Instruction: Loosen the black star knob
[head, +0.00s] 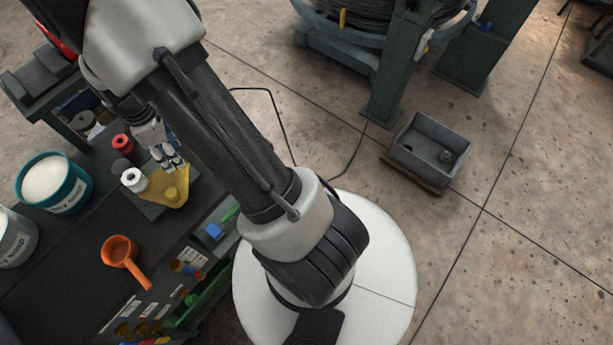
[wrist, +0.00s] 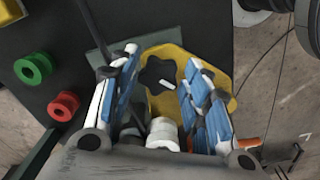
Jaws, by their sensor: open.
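The black star knob (wrist: 158,75) sits on a yellow plate (wrist: 217,56) in the wrist view. A small white mark shows on or beside the knob. The yellow plate lies on the dark bench in the head view (head: 178,200), where I cannot make out the knob. My gripper (wrist: 161,57) is open, with its two blue-and-white fingers on either side of the knob. I cannot tell whether they touch it. My gripper also shows in the head view (head: 170,158), just above the plate's far edge.
An orange ladle (head: 122,252), a teal bucket (head: 52,183) and a green tray (head: 205,285) are on or at the bench. A grey bin (head: 428,152) stands on the floor.

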